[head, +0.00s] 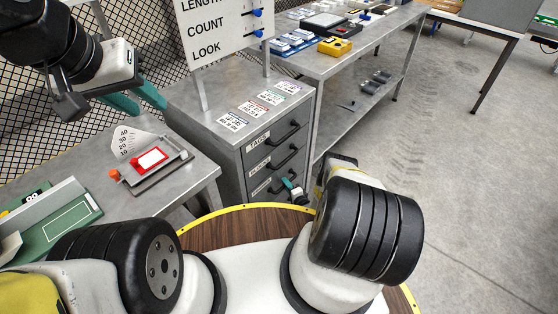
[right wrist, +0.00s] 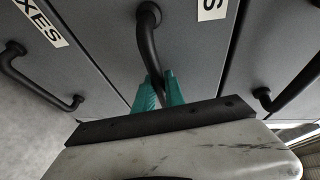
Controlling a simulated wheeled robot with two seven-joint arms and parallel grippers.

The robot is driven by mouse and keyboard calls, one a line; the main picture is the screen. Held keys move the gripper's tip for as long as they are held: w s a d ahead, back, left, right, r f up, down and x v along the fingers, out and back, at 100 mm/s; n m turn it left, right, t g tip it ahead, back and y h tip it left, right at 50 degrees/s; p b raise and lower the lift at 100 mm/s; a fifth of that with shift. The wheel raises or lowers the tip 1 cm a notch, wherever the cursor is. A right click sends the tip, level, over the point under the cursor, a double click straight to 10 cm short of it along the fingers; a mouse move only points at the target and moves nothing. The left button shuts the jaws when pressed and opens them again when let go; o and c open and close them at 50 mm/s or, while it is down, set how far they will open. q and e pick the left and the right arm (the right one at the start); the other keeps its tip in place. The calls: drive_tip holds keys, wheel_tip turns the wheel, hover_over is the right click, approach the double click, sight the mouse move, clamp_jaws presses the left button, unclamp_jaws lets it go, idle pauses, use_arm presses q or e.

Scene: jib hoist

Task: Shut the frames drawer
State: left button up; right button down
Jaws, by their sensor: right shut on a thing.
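The grey drawer cabinet (head: 235,130) stands in the middle of the head view, with labelled drawers and black bar handles. A third drawer (head: 262,187), below the tags and boxes drawers, has a label too small to read there. In the right wrist view, the drawer next to the boxes one (right wrist: 190,55) has a label ending in S, so it appears to be the frames drawer. My right gripper (head: 292,187) is shut on its black handle (right wrist: 150,40). The drawer looks nearly flush; any small gap cannot be told. My left gripper (head: 137,100) is open and empty, left of the cabinet.
Cards lie on the cabinet top, below a white sign board (head: 222,30). A bench (head: 180,185) with a dial scale (head: 150,160) is at the left. A long table (head: 345,55) with small items stands behind. The floor at the right is clear.

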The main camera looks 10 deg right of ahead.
drive_tip(key=shift+a, duration=0.1)
drive_tip(key=c, duration=1.4)
unclamp_jaws()
drive_tip(key=shift+w, duration=0.1)
drive_tip(key=v, duration=0.8)
drive_tip(key=shift+f, duration=0.2)
